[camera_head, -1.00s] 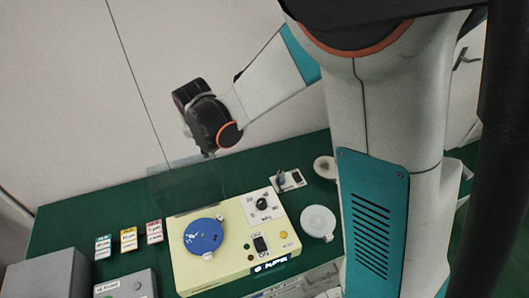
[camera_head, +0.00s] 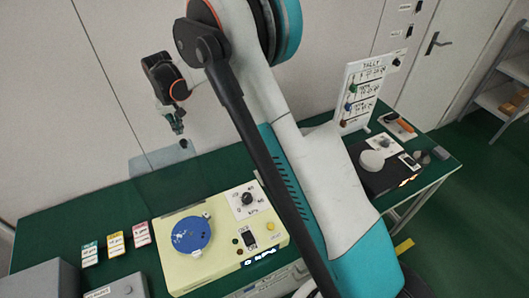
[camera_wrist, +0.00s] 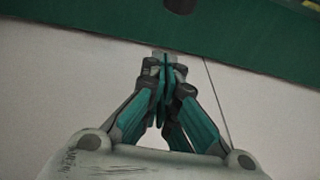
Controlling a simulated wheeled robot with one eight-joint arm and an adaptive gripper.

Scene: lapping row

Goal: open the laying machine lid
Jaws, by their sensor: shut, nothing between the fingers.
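The laying machine (camera_head: 215,265) is a cream box on the green bench, with a blue round plate (camera_head: 191,235) on its top left. Its clear, grey-tinted lid (camera_head: 150,160) stands raised behind the machine, seen against the bench's back edge and the wall. The blue plate is uncovered. My gripper (camera_head: 179,131) hangs just above the lid's upper edge in the head view; I cannot tell whether it touches. In the wrist view my gripper (camera_wrist: 165,58) has its fingers together with nothing between them.
A knob panel (camera_head: 246,199) and a black switch (camera_head: 250,240) sit on the machine's right. Coloured cards (camera_head: 115,243) and grey boxes (camera_head: 45,278) stand to the left. A black device (camera_head: 385,175) and a tally board (camera_head: 359,90) are at the right. My arm crosses the middle.

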